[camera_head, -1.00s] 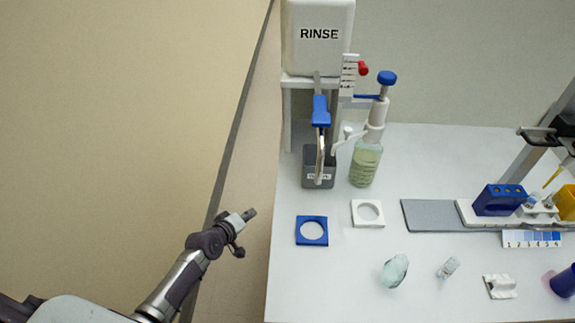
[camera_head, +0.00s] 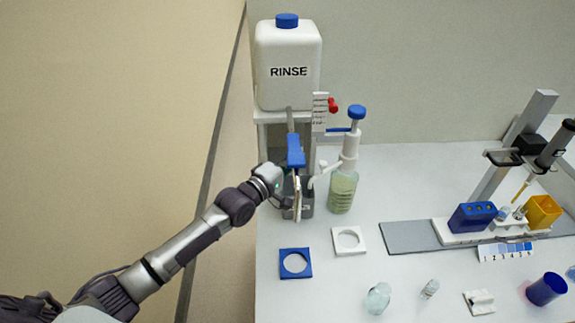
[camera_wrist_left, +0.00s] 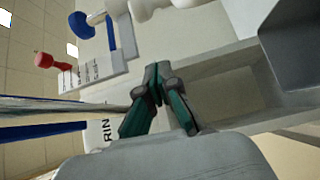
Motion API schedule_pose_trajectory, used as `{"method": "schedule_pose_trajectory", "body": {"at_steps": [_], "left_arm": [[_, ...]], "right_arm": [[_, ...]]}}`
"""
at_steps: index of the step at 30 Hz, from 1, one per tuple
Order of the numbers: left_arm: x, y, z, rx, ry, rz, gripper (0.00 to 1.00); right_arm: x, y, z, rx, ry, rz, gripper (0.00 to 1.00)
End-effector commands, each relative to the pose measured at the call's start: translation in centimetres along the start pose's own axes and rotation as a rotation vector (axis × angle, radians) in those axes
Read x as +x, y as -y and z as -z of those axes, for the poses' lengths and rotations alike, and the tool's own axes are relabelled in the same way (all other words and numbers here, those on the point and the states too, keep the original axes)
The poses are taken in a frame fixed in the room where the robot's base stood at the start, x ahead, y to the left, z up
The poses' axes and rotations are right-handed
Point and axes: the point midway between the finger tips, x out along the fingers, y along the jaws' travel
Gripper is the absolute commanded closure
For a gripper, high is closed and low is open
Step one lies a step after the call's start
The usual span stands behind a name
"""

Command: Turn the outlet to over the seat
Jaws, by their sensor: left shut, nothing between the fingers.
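The RINSE tank (camera_head: 288,65) stands on a white stand at the back left of the bench. From it comes an outlet with a blue lever (camera_head: 295,151) and a long pale arm (camera_head: 297,198), which hangs in front of a dark grey cup (camera_head: 306,206). A blue square seat with a round hole (camera_head: 295,263) and a white one (camera_head: 348,240) lie in front. My left gripper (camera_head: 285,200) is shut and empty, just left of the pale arm. In the left wrist view its fingers (camera_wrist_left: 156,80) meet beside the pale arm (camera_wrist_left: 60,110); contact is unclear. My right gripper is not in view.
A bottle with a blue-topped pump (camera_head: 343,190) stands right of the outlet, its white spout pointing left. Loose small items lie at the front right. The bench's left edge is near my arm.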

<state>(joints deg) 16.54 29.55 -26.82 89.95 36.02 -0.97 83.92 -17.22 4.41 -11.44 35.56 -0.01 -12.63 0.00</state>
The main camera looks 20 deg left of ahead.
Motion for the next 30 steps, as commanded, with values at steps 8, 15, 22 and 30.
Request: {"method": "schedule_pose_trajectory", "body": {"at_steps": [8, 15, 22, 30], "left_arm": [[3.1, -0.3, -1.1, -0.005, 0.002, 0.002, 1.0], [2.2, -0.1, -3.4, -0.002, 0.001, 0.002, 1.0], [2.0, 0.0, -3.8, 0.001, 0.0, 0.001, 1.0], [1.8, -0.1, -4.4, -0.004, 0.001, 0.002, 1.0]], "right_arm": [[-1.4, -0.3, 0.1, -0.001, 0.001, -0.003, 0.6], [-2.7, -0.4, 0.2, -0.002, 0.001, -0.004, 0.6], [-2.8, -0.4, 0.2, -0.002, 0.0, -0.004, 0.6], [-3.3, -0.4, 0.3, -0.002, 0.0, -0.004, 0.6]]}}
